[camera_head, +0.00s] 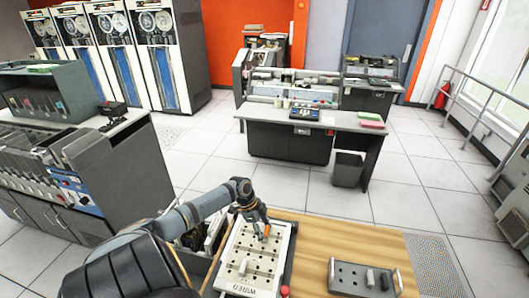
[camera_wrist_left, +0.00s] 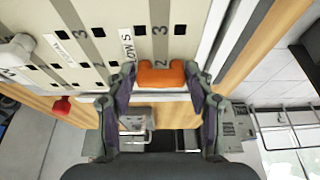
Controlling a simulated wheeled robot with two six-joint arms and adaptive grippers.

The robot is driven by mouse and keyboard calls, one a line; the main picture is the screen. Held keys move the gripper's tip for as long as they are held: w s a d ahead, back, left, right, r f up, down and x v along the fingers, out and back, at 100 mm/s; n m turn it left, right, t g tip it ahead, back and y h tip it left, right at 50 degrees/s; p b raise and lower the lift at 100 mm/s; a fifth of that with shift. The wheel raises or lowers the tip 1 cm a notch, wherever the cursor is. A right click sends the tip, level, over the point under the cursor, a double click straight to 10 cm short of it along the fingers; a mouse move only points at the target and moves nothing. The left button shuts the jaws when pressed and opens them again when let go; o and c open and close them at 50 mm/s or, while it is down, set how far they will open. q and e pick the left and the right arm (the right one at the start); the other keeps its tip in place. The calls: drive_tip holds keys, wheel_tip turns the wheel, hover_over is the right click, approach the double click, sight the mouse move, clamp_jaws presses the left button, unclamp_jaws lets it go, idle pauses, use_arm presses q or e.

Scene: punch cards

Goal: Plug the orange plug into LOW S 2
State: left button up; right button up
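The white punched panel (camera_head: 239,270) lies on the wooden table, with rows of dark square holes. In the left wrist view the panel (camera_wrist_left: 95,45) shows the label LOW S (camera_wrist_left: 127,43) and the printed numbers 2 and 3. The orange plug (camera_wrist_left: 162,75) sits between the fingertips of my left gripper (camera_wrist_left: 162,79), which look closed on its sides. It is just below the printed 2 in that view. The plug covers what lies under it, so I cannot tell if it is in a hole. In the head view my left gripper (camera_head: 260,222) is over the panel's far right part. My right gripper is not in view.
A grey tray (camera_head: 347,274) with holes and a few pegs stands on the wooden table (camera_head: 340,236) to the right. A red knob (camera_head: 285,291) is by the panel's near corner. A white peg (camera_wrist_left: 17,47) stands on the panel. Bare wood lies between panel and tray.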

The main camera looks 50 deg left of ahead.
use_arm(q)
drive_tip(key=o, duration=0.3)
drive_tip(key=v, duration=0.6)
drive_tip(key=shift+s+a, duration=0.1)
drive_tip(key=shift+a, duration=0.15)
drive_tip(key=shift+r, duration=0.65)
drive_tip(key=shift+s, duration=0.1)
